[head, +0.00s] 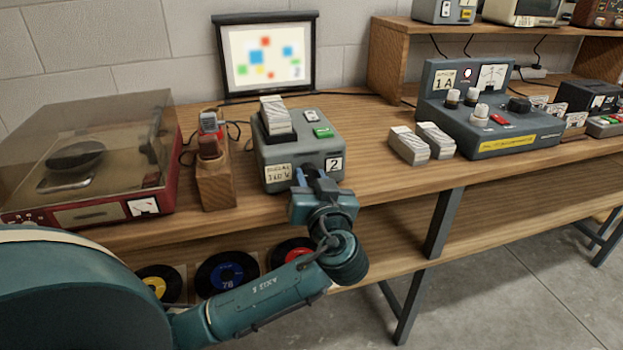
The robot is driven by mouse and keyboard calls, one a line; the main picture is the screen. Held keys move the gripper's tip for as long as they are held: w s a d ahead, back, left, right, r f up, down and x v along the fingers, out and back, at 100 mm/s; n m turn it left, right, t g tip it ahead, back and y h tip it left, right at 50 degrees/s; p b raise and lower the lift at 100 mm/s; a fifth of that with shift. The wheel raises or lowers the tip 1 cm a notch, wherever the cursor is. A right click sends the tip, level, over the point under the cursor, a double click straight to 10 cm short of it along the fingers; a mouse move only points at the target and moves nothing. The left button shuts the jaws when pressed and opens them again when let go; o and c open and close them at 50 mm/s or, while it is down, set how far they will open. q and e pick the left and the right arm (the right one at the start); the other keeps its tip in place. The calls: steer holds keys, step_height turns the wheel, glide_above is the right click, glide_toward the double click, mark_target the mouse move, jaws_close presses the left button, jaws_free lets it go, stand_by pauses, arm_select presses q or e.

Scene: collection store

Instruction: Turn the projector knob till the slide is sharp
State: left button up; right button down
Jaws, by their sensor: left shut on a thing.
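The grey slide projector (280,150) stands on the wooden bench, with a stack of slides in its top and a green button on it. A dark-framed screen (240,35) behind it shows soft-edged red, blue, green and yellow patches; the picture is blurred. My left gripper (317,172) is at the projector's front face, beside the label "2". It is shut on the projector knob, which the fingers and wrist hide. My right gripper is not in view.
A red record player (90,165) with a clear lid and a wooden block holder (214,185) stand to the left. Two white slide stacks (410,145) lie to the right, before a grey control box (500,135). Records (227,273) sit on the lower shelf.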

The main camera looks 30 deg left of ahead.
arm_select(q)
steer(key=shift+r+m+p, duration=0.2)
steer(key=shift+m+p, duration=0.55)
steer(key=shift+m, duration=0.15)
steer(key=shift+m+p, duration=0.5)
steer(key=shift+m, duration=0.3)
steer(key=shift+f, duration=0.15)
steer(key=o, duration=1)
steer(key=shift+c, duration=0.2)
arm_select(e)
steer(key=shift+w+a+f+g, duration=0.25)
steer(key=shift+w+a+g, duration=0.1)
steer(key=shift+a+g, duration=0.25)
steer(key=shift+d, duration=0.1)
arm_select(q)
steer(key=b+v, duration=0.1)
steer(key=v, duration=1.2)
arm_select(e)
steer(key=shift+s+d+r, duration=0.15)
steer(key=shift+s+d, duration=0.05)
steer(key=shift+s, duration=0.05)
